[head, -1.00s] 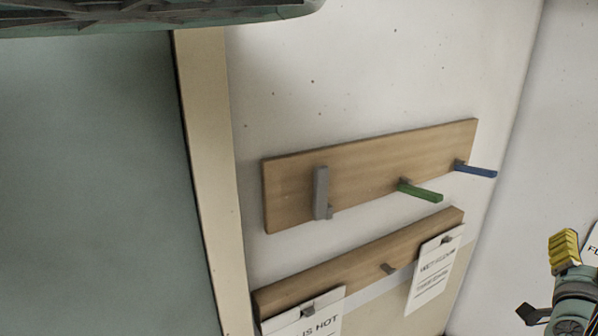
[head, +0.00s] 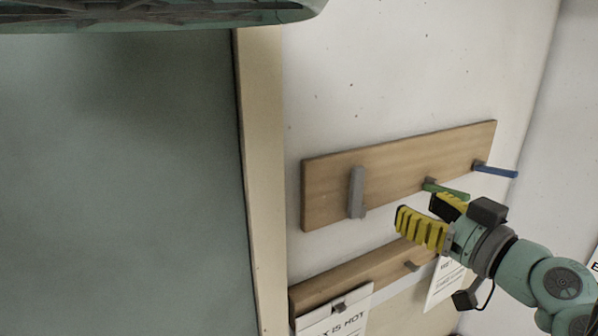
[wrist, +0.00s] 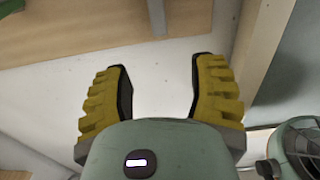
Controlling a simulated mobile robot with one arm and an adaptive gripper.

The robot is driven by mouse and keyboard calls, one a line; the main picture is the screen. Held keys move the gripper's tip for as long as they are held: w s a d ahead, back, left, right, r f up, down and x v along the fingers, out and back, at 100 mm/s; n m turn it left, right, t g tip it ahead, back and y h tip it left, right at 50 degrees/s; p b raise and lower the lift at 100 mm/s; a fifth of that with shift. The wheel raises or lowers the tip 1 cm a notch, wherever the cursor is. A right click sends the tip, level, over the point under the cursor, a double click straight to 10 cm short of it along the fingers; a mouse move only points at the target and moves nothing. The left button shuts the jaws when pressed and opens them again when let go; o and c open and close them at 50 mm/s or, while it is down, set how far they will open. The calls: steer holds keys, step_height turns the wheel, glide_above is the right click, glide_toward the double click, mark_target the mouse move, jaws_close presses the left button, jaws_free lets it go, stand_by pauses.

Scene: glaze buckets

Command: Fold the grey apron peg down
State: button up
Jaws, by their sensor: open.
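The grey peg (head: 357,192) stands upright, flat against the upper wooden board (head: 400,160), left of the other pegs. The green peg (head: 455,193) and blue peg (head: 495,171) stick out from the same board. My gripper (head: 418,208) is open and empty, to the right of the grey peg and apart from it, its fingers pointing left. One finger partly covers the green peg. In the wrist view the open fingers (wrist: 162,66) show nothing between them but pale wall. A pale grey bar (wrist: 157,17) is above them; I cannot tell whether it is the grey peg.
A lower wooden rail (head: 345,280) below carries small hooks and hanging paper signs (head: 335,312). A pale door frame post (head: 262,180) and a green panel (head: 120,180) stand at the left. The wall above the upper board is clear.

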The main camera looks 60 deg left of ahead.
steer(key=b, duration=0.5)
glide_toward(361, 176)
steer(key=a, duration=0.3)
steer(key=a+b, duration=0.1)
steer(key=b, duration=0.1)
steer(key=a+b, duration=0.1)
steer(key=b, duration=0.2)
steer(key=shift+w+a+f+b, duration=0.1)
steer(key=shift+a+f+b, duration=0.05)
steer(key=shift+a+b, duration=0.2)
steer(key=a+p, duration=0.3)
steer(key=shift+w+a+r, duration=0.2)
steer(key=shift+a+r, duration=0.05)
steer(key=shift+r, duration=0.15)
steer(key=shift+w+a+f+p, duration=0.15)
steer(key=shift+a+p, duration=0.2)
steer(key=shift+a, duration=0.5)
steer(key=shift+o, duration=0.3)
jaws_close()
